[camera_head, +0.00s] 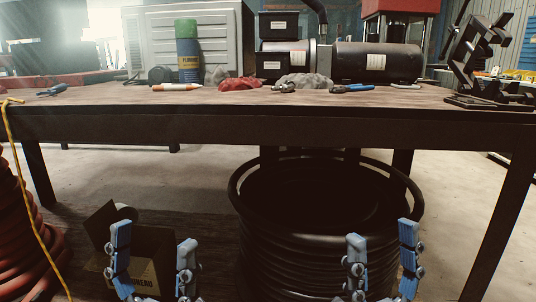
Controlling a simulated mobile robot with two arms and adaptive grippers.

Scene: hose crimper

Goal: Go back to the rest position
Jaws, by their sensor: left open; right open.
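My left gripper (153,256) is low in the head view, in front of a cardboard box. Its two blue-grey fingers stand apart with nothing between them. My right gripper (383,257) is low and right of the middle, in front of the black hose coil. Its fingers are also apart and empty. Both grippers point up in the picture and appear below the level of the tabletop. The arms behind them are cut off by the bottom edge. A black hose crimper (484,58) stands at the right end of the wooden workbench (250,124).
A large black hose coil (290,235) and an open cardboard box (88,262) are on the floor. A red hose coil (18,235) with a yellow cord (31,195) stands at left. The bench holds a green-and-blue canister (187,52), a black motor (376,62), red cloth (239,84) and small tools.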

